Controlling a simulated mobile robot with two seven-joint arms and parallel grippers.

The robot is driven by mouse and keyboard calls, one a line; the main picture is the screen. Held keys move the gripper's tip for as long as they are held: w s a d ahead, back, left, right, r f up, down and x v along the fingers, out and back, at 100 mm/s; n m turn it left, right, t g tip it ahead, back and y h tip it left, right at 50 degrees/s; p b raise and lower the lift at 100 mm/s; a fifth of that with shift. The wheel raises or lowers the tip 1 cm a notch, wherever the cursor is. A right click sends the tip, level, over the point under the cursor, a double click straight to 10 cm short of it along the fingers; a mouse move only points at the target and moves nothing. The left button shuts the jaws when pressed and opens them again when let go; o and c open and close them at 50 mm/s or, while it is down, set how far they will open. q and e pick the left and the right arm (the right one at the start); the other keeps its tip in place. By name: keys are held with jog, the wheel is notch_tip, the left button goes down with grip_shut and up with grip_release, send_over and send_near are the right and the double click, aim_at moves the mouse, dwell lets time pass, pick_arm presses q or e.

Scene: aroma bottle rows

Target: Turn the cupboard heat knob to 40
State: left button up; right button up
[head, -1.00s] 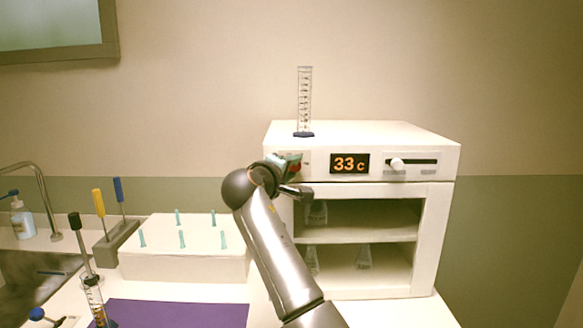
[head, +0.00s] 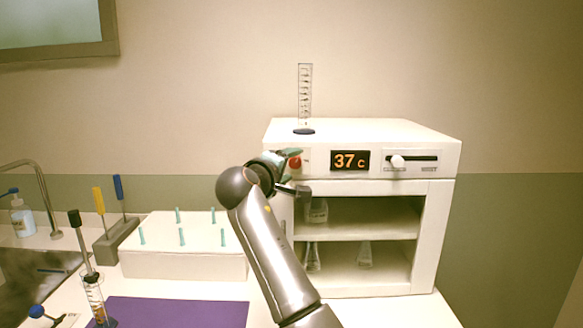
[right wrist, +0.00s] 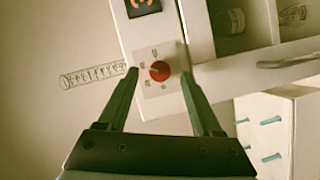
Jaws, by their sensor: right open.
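The white cupboard (head: 440,240) stands on the counter, and its display (head: 350,160) reads 37 c. The red heat knob (head: 295,163) is at the left of the front panel, partly hidden by my gripper in the head view. The knob also shows in the right wrist view (right wrist: 160,71), with small marks around it. My right gripper (right wrist: 159,75) is open, with one finger on each side of the knob. I cannot tell whether the fingers touch it. My left gripper is not in view.
A slider (head: 397,161) is right of the display. A graduated cylinder (head: 305,95) stands on the cupboard, and flasks (head: 365,254) stand on its open shelves. A white box with teal pegs (head: 185,262) and a purple mat (head: 175,312) are at left.

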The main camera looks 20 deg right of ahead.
jog(key=b+v, duration=0.2)
jog(key=v, duration=0.9)
